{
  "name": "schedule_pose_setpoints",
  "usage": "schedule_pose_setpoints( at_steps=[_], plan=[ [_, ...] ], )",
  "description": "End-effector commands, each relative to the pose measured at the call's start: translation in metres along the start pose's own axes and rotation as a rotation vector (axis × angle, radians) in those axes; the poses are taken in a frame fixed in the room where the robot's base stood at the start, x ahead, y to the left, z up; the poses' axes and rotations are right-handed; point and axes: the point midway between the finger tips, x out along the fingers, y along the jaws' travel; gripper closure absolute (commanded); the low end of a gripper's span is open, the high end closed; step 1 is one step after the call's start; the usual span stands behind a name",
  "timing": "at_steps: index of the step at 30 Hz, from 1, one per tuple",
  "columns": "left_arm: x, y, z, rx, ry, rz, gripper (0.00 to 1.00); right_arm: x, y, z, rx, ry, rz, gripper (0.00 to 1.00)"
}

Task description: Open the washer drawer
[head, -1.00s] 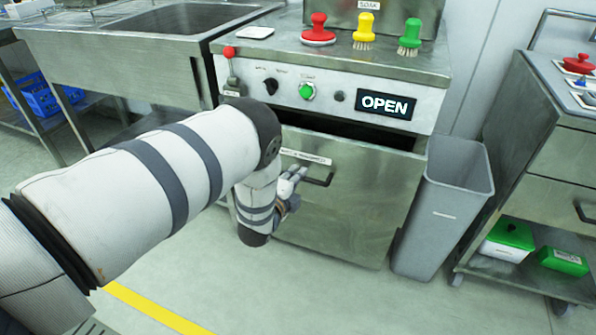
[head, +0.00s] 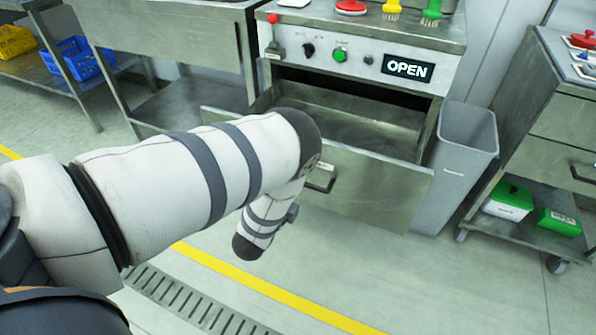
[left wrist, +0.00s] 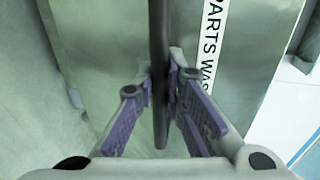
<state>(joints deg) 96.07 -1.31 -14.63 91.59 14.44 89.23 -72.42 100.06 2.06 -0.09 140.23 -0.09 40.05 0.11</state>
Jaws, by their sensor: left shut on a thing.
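The washer (head: 352,62) has a steel body and a white control panel with a lit OPEN display (head: 407,68). Its drawer (head: 380,192) is pulled well out, and the empty-looking steel inside shows behind the front panel. My left arm crosses in front of the drawer's left part and hides most of the gripper in the head view. The dark handle (head: 322,178) is partly visible beside it. In the left wrist view my left gripper (left wrist: 162,85) has its purple-padded fingers shut on the handle bar (left wrist: 159,30). A "PARTS WAS" label (left wrist: 211,45) is beside it.
A grey bin (head: 466,165) stands close to the drawer's right side. A wheeled cart (head: 545,120) with green-lidded boxes is further right. A steel sink table (head: 165,50) is at left. The floor in front, with a yellow line (head: 262,285) and drain grate (head: 190,305), is clear.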

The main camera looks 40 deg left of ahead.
Motion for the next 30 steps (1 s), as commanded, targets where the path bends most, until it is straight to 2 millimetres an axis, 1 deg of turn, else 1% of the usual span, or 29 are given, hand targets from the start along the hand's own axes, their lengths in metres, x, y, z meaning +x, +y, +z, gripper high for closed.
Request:
schedule_pose_setpoints(
  at_steps=[11,12,14,23,26,29,30],
  plan=[
    [-0.001,-0.001,-0.001,0.000,0.002,-0.002,1.00,0.000,0.000,0.000,0.000,0.001,0.000,0.60],
    [0.000,-0.001,-0.001,0.000,0.001,-0.002,0.83,0.000,0.000,0.000,0.000,0.001,0.000,0.60],
    [0.000,-0.001,-0.001,0.000,0.001,-0.002,0.69,0.000,0.000,0.000,0.000,0.001,0.000,0.60],
    [-0.002,0.000,0.000,0.000,0.000,-0.001,0.69,0.000,0.000,0.000,0.000,0.001,0.000,0.60],
    [-0.014,0.001,0.000,0.000,0.000,0.002,0.69,0.000,0.000,0.000,0.000,0.001,0.000,0.60],
    [-0.040,0.002,-0.001,0.001,0.001,0.005,0.69,0.000,0.000,0.000,0.000,0.001,0.000,0.60],
    [-0.051,0.002,0.000,0.001,0.001,0.005,0.69,0.000,0.000,0.000,0.000,0.001,0.000,0.60]
  ],
)
